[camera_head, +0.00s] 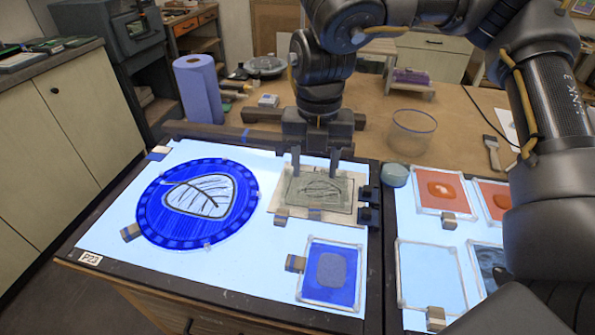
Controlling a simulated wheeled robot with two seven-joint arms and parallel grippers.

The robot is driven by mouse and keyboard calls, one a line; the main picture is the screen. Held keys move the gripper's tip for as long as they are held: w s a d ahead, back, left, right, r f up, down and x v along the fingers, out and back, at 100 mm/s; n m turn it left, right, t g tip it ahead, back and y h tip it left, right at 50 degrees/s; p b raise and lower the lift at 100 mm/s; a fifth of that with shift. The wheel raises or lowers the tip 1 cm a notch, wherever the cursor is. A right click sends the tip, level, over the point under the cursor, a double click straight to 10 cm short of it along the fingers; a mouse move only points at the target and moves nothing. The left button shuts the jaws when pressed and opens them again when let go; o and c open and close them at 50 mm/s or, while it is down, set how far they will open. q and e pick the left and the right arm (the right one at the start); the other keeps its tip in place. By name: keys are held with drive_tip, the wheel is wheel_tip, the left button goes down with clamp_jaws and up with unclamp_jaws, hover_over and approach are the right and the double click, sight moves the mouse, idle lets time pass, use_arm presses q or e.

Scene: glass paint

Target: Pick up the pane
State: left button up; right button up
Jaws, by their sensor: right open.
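A small grey-green pane (318,198) with a dark leaf drawing lies flat on a paler sheet on the lit panel (228,290). My right gripper (316,168) points down over the far part of this pane. Its two fingers are apart, with nothing seen between them. I cannot tell whether the fingertips touch the pane. A round blue pane (160,222) with a leaf outline lies to the left on the same panel. A square blue pane (330,288) with a grey patch lies nearer, below the grey-green one. My left gripper is not in view.
A second lit panel (405,232) at right holds several framed panes, two orange. Small blocks sit at pane edges. My right arm covers the right side.

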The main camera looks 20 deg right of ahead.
sight(315, 210)
drive_tip(key=s+f, duration=0.2)
drive_tip(key=f, duration=0.1)
drive_tip(key=shift+s, duration=0.2)
drive_tip(key=shift+w+d+f, duration=0.1)
drive_tip(key=shift+w+f, duration=0.75)
drive_tip(key=shift+f, duration=0.25)
drive_tip(key=shift+s, duration=0.4)
drive_tip(key=shift+s+f, duration=0.15)
drive_tip(key=shift+f, duration=0.05)
drive_tip(key=f, duration=0.1)
drive_tip(key=f+p, duration=0.1)
drive_tip(key=f, duration=0.2)
drive_tip(key=shift+w, duration=0.3)
drive_tip(key=shift+f, duration=0.35)
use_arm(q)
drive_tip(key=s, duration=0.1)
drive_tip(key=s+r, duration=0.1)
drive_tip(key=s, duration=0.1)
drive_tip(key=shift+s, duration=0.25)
use_arm(e)
drive_tip(key=shift+s, duration=0.1)
